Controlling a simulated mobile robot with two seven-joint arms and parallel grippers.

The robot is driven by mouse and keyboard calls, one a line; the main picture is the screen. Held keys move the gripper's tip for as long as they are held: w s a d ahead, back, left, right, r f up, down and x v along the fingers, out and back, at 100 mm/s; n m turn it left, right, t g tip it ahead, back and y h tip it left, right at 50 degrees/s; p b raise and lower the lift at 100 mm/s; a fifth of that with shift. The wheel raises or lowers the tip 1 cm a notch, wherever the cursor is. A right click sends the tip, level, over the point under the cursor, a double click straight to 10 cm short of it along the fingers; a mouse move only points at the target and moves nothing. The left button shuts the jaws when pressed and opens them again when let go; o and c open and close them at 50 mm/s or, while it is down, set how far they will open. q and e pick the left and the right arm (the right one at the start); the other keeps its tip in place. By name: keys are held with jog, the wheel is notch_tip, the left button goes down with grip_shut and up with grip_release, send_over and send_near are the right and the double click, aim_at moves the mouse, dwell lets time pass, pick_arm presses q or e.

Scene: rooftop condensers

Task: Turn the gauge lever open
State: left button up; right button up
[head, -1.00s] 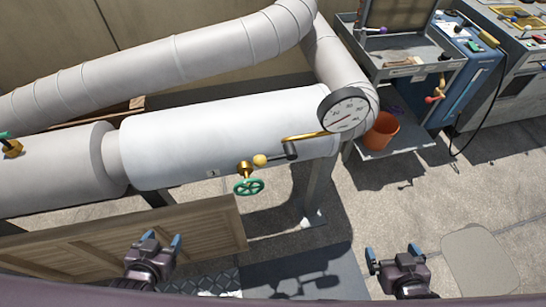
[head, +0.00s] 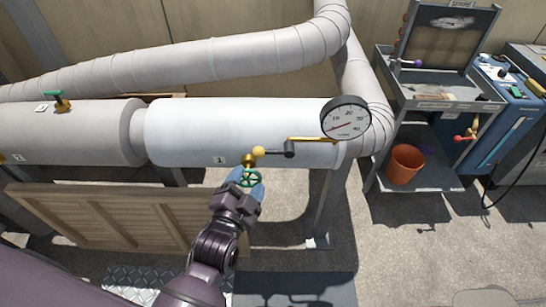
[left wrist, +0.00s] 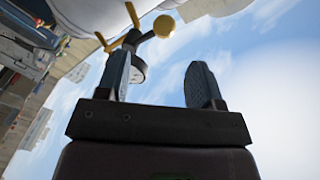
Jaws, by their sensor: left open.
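The gauge lever (head: 273,153) is a dark arm with a yellow ball knob (head: 258,152). It lies roughly level in the head view, its knob pointing left from a dark pivot on a brass pipe. The pipe leads to a round white gauge (head: 345,118). My right gripper is not in view.
The white insulated pipe (head: 190,130) is behind. A wooden panel (head: 100,220) stands at lower left. A grey cart (head: 440,90) with an orange bucket (head: 405,164) is at right.

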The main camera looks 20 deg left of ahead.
aim_at(258, 154)
pick_arm(q)
jog(key=shift+m, duration=0.7)
jog(key=w, duration=0.5)
jog(key=w+b, duration=0.1)
jog(key=w, duration=0.3)
jog(key=shift+w+a, duration=0.2)
jog(key=shift+w, duration=0.85)
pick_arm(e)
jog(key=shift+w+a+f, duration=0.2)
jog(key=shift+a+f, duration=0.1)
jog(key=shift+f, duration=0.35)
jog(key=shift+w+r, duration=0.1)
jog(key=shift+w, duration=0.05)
pick_arm(q)
jog(key=c, duration=1.1)
grip_shut()
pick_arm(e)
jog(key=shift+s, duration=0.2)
